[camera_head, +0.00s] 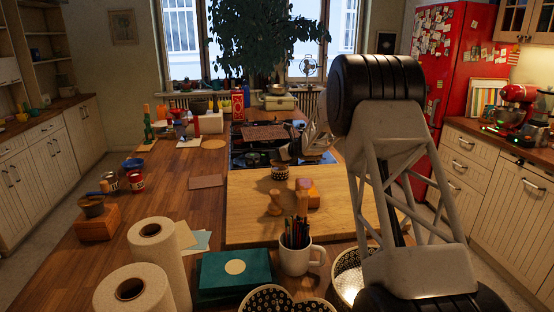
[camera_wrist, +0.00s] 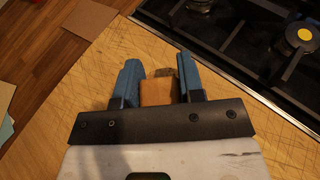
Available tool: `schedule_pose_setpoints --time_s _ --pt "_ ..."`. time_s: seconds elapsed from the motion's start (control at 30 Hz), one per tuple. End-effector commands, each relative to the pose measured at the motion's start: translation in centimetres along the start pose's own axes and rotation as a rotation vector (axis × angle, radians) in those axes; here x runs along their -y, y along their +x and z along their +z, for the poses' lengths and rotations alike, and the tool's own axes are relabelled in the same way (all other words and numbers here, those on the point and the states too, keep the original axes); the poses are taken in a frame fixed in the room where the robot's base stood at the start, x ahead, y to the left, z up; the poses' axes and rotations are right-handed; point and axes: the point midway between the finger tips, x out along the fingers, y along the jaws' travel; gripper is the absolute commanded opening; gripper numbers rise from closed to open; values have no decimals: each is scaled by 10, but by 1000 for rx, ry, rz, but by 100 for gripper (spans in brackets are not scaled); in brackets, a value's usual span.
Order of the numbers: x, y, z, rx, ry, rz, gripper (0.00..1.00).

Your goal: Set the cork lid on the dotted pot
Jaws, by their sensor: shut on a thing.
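My gripper (camera_wrist: 158,82) is shut on a tan-orange thing (camera_wrist: 157,92), which looks like the cork lid, between its blue fingers. A small grey-brown piece shows at its far end. In the head view my gripper (camera_head: 285,153) hangs over the far part of the wooden board. The pot is not clearly visible in the wrist view.
The wooden board (camera_head: 250,223) bears a wooden peg-like piece (camera_head: 274,204) and a reddish block (camera_head: 308,191) near the pot. A gas hob (camera_wrist: 262,42) lies beyond. A mug of pencils (camera_head: 296,258), a teal box (camera_head: 225,277) and dotted bowls (camera_head: 268,299) stand nearer.

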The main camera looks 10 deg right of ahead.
Motion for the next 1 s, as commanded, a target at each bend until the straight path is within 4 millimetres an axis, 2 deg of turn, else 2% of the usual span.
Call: schedule_pose_setpoints --time_s 0.2,0.67,0.7,0.8,0.87,1.0 --pt "0 7 -18 0 1 0 12" --pt "0 9 -22 0 1 0 12" --pt "0 9 -22 0 1 0 39" --pt "0 9 -22 0 1 0 54" --pt "0 9 -22 0 1 0 61" --pt "0 9 -22 0 1 0 61"
